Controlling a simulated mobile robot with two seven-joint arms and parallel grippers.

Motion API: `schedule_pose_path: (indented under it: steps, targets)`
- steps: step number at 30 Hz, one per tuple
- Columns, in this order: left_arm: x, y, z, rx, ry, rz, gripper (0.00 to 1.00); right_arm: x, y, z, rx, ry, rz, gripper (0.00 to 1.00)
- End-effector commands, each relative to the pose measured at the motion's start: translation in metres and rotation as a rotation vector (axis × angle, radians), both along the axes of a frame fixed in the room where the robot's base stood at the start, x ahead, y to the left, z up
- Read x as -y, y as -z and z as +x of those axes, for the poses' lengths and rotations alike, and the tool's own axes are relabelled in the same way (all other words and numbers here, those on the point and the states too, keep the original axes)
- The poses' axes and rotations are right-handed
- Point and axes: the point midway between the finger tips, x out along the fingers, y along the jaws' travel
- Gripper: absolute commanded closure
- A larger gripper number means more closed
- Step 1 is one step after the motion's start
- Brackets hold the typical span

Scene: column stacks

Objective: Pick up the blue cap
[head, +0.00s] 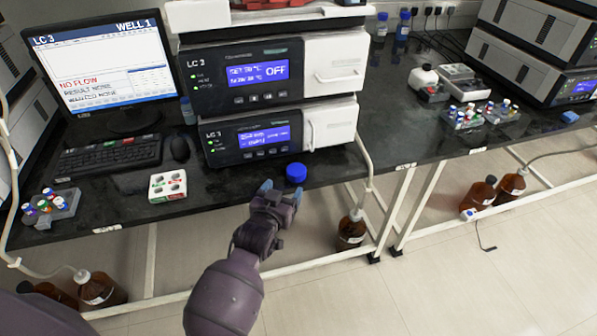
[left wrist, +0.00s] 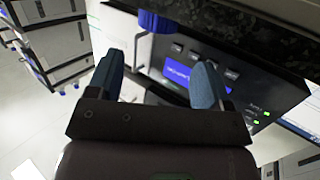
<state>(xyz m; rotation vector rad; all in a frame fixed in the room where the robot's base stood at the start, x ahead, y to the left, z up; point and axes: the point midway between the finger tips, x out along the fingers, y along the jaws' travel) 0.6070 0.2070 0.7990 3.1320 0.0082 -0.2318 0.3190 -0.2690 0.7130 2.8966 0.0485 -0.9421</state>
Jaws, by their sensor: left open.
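The blue cap (head: 296,173) stands on the black bench top near its front edge, in front of the LC 3 units. My left gripper (head: 280,191) is at the bench edge, just in front and to the left of the cap in the head view. In the left wrist view the cap (left wrist: 153,21) shows at the top, beyond the fingertips. The open left gripper (left wrist: 158,75) has its two fingers well apart with nothing between them. The cap lies ahead of the gap, apart from the fingers. My right gripper is in neither view.
The LC 3 units (head: 245,80) stand close behind the cap. A white tray (head: 167,186) with round wells, a mouse (head: 179,148) and a keyboard (head: 108,154) lie to the left. A tube runs down to a brown bottle (head: 351,232) below.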

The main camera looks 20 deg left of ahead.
Motion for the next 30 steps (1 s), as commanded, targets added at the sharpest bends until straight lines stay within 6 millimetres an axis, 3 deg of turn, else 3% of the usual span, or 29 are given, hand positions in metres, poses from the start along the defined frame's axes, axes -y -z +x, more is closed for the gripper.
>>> schedule_pose_path:
  steps: [9,17,30]
  targets:
    - [0.000,0.008,0.039,-0.003,0.001,0.001,0.27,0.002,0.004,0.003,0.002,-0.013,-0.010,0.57]
    - [0.001,0.009,0.052,-0.002,0.000,0.000,0.27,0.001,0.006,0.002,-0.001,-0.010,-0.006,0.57]
    - [0.003,0.014,0.096,-0.003,0.001,0.000,0.27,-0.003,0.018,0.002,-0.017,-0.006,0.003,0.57]
